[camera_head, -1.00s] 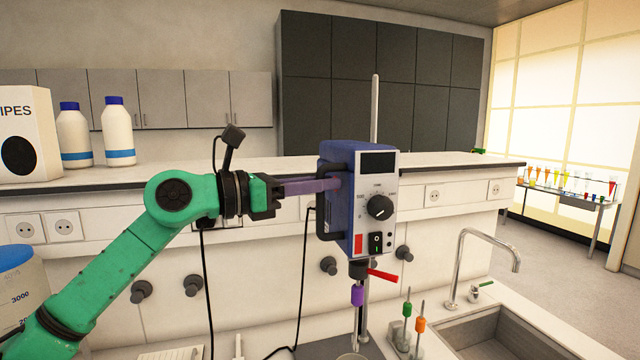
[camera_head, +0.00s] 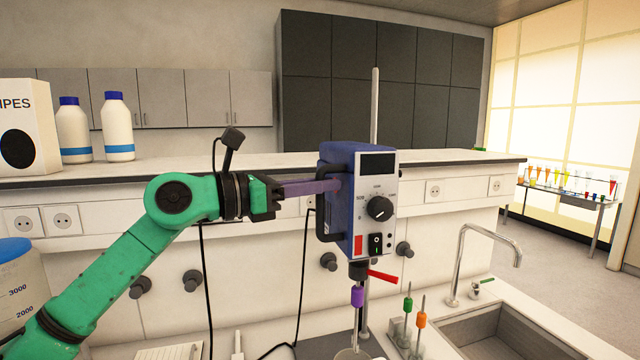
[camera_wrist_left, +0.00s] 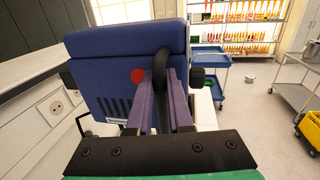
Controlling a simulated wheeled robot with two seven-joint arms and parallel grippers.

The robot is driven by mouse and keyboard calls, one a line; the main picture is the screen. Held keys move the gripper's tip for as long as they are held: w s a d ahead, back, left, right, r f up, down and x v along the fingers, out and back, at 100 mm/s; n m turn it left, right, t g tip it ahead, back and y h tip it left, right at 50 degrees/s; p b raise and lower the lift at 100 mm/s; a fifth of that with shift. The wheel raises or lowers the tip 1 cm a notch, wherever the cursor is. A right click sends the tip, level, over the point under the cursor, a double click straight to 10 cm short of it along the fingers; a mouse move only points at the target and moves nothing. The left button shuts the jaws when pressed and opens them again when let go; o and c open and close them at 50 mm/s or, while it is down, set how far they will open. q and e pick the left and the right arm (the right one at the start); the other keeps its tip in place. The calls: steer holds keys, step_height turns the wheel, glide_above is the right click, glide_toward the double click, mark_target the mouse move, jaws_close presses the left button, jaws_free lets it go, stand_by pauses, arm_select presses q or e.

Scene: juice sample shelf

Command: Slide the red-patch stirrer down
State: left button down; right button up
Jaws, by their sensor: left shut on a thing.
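The stirrer is a blue box (camera_head: 345,165) with a dark display, a black knob and a red patch (camera_head: 358,245) on its front. It sits on an upright metal rod (camera_head: 375,110) that rises above it. A red lever (camera_head: 383,277) and a purple chuck (camera_head: 357,296) are below it. My left gripper (camera_head: 335,186) comes in from the left, its purple fingers at the stirrer's side. In the left wrist view the fingers (camera_wrist_left: 165,105) are closed around the black handle (camera_wrist_left: 160,70) on the blue housing (camera_wrist_left: 115,45), beside a red dot. My right gripper is not in view.
A glass vessel (camera_head: 352,354) shows partly below the stirrer. Orange and green tools (camera_head: 420,320) stand to its right, before a sink (camera_head: 490,335) and tap (camera_head: 460,255). Black cables hang left of the stirrer. A counter ledge (camera_head: 440,157) runs behind.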

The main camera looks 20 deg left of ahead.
arm_select(q)
step_height(320, 180, down, 16)
steer(key=b, duration=1.2)
steer(key=shift+r, duration=0.15)
steer(key=shift+d, duration=0.15)
steer(key=c, duration=0.8)
jaws_free()
steer(key=shift+c, duration=0.2)
